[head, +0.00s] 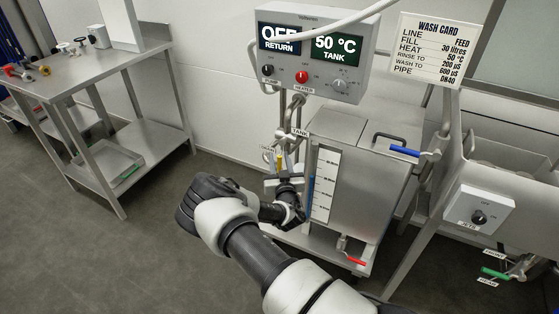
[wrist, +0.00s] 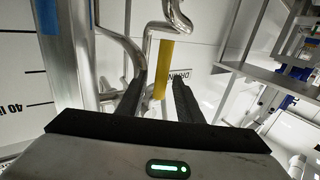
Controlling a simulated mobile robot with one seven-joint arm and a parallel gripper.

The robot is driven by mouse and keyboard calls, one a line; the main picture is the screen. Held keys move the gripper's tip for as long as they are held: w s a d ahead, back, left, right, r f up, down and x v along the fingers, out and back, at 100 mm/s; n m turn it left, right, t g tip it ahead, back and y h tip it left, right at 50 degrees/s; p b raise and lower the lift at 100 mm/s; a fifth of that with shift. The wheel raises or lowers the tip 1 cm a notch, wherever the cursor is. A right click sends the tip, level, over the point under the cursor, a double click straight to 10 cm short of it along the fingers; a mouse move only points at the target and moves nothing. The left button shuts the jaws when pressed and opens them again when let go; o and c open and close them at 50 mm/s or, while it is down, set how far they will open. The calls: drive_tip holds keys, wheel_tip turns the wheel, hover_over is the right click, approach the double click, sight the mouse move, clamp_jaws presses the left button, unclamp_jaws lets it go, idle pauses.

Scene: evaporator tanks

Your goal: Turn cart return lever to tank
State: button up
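The yellow return lever (head: 280,161) stands on the pipework at the left of the cart's steel tank (head: 345,165), below a TANK label (head: 300,133). In the wrist view the yellow lever (wrist: 163,68) points roughly along the picture's vertical, beside a partly hidden label (wrist: 181,74) that seems to read DRAIN. My gripper (head: 284,180) is just below the lever in the head view. In the wrist view my gripper (wrist: 155,85) is open, and the lever shows between its two dark fingers. No contact is clear. The lever's valve body is mostly hidden.
A control box (head: 318,55) above reads OFF RETURN and 50 °C TANK. Bent steel pipes (wrist: 130,45) run close to the fingers. A blue-handled valve (head: 404,151) and a red one (head: 355,261) sit on the cart. A steel table (head: 100,60) stands left; the floor between is clear.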

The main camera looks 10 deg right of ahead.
clamp_jaws()
drive_tip(key=s+d+r+n+g+h+p, duration=0.3)
drive_tip(key=d+r+n+g+h, duration=0.2)
drive_tip(key=n+g, duration=0.4)
drive_tip(key=shift+s+r+n+h, duration=0.35)
drive_tip(key=shift+r+n+h, duration=0.2)
drive_tip(key=shift+n, duration=0.55)
drive_tip(key=shift+r, duration=0.1)
idle(0.5)
